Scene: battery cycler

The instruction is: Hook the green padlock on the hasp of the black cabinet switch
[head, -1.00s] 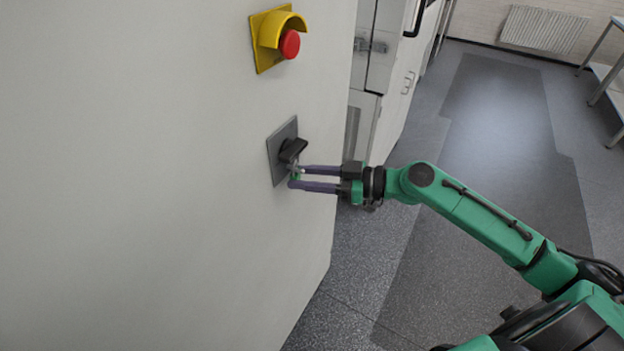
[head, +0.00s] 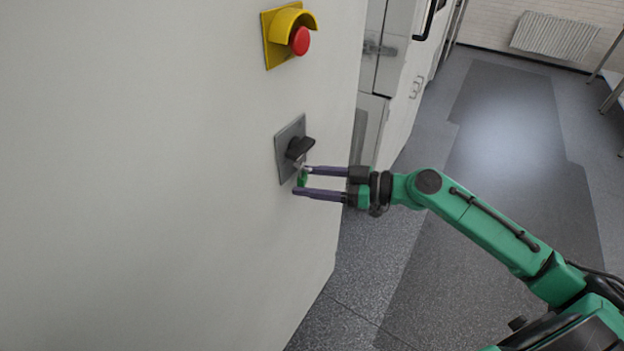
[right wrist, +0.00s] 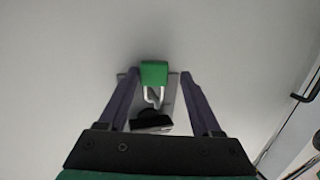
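The switch has a grey plate (head: 284,163) on the pale cabinet wall and a black handle (head: 300,147). A small metal hasp shows just below the handle. The green padlock (head: 302,179) is under it, body down; it also shows in the right wrist view (right wrist: 154,73), its shackle toward the black handle (right wrist: 151,121). The shackle meets the hasp area, but I cannot see clearly whether it passes through. My right gripper (head: 301,181) is open around the padlock; the right wrist view (right wrist: 160,76) shows a clear gap on one side, a narrow one on the other. My left gripper is out of view.
A red emergency button (head: 299,41) with a yellow shroud is above the switch on the same wall. Cabinet doors with handles (head: 417,87) stand behind to the right.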

